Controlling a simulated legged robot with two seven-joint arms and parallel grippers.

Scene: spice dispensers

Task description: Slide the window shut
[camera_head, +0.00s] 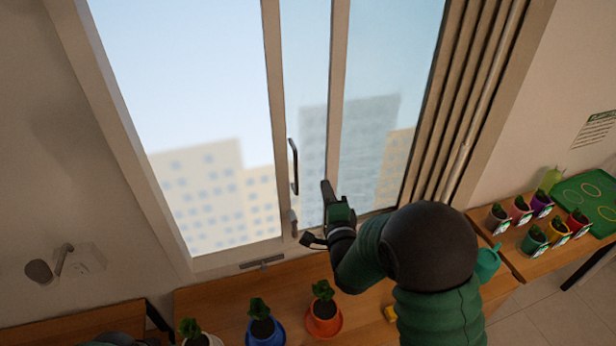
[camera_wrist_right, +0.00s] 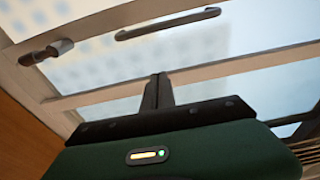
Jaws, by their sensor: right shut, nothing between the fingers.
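The window (camera_head: 274,100) has pale upright frame bars and a dark pull handle (camera_head: 293,166) on the middle bar. A small grey latch (camera_head: 293,223) sits below the handle. A second upright bar (camera_head: 338,90) stands to the right of it. My right gripper (camera_head: 326,186) is shut and empty, with its tips at the lower part of that second bar. In the right wrist view its fingers (camera_wrist_right: 158,84) overlap a pale bar; I cannot tell if they touch it. The handle (camera_wrist_right: 168,24) and latch (camera_wrist_right: 46,52) lie beyond the fingers. My left gripper is not in view.
A wooden shelf (camera_head: 220,300) below the window holds potted plants in blue (camera_head: 264,326) and orange (camera_head: 323,312) pots. A teal watering can (camera_head: 487,262) is right of my arm. Several small pots stand on the right table (camera_head: 515,258). Folded curtain-like panels (camera_head: 470,90) line the window's right side.

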